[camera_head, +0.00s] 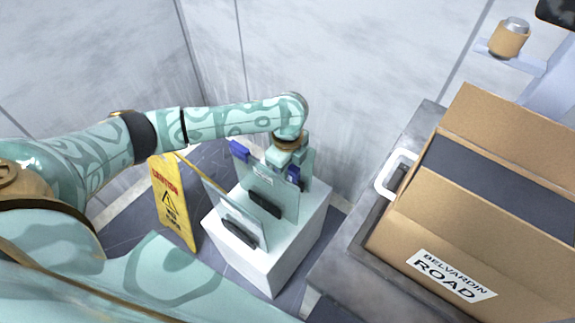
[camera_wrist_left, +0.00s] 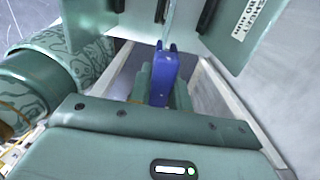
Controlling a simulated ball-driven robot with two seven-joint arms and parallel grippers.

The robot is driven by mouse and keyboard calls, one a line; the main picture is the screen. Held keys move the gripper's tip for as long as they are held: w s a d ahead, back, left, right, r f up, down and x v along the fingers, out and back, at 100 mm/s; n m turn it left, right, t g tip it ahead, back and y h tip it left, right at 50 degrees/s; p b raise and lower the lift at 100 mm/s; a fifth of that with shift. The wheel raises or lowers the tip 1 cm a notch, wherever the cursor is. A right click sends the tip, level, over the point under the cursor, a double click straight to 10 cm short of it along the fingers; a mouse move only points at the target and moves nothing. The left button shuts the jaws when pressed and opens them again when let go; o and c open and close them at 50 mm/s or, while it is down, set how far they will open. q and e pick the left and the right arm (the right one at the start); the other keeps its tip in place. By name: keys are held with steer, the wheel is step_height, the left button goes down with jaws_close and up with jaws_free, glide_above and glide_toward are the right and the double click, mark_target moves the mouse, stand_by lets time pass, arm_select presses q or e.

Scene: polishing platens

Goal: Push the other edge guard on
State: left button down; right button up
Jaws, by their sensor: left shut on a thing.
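A pale glass pane (camera_head: 272,182) stands upright in a black holder (camera_head: 265,204) on a white block (camera_head: 274,262). One blue edge guard (camera_head: 239,151) sits at its upper left corner. My left gripper (camera_head: 296,168) is at the pane's right side, shut on another blue edge guard (camera_head: 294,178). In the left wrist view this guard (camera_wrist_left: 162,77) stands between the fingers, its forked end meeting or very near the thin edge of a pane (camera_wrist_left: 168,28). I cannot tell how far the edge sits in the slot. My right gripper is out of view.
A second pane (camera_head: 222,203) stands nearer on the block in its own black holder (camera_head: 240,233). A yellow caution sign (camera_head: 172,205) is left of the block. A cardboard box (camera_head: 430,232) fills the right, on a grey surface (camera_head: 345,262). Walls stand close behind.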

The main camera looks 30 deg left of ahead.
mark_target(288, 182)
arm_select(q)
steer(key=shift+f, duration=0.8)
stand_by(0.4)
steer(key=shift+d+f, duration=0.1)
steer(key=shift+f, duration=0.25)
stand_by(0.8)
steer(key=shift+f, duration=1.4)
stand_by(0.6)
steer(key=shift+f, duration=0.3)
stand_by(0.8)
steer(key=c, duration=1.2)
jaws_free()
step_height(288, 182, up, 16)
steer(key=p, duration=0.7)
steer(key=shift+r+p, duration=0.2)
steer(key=shift+p, duration=0.15)
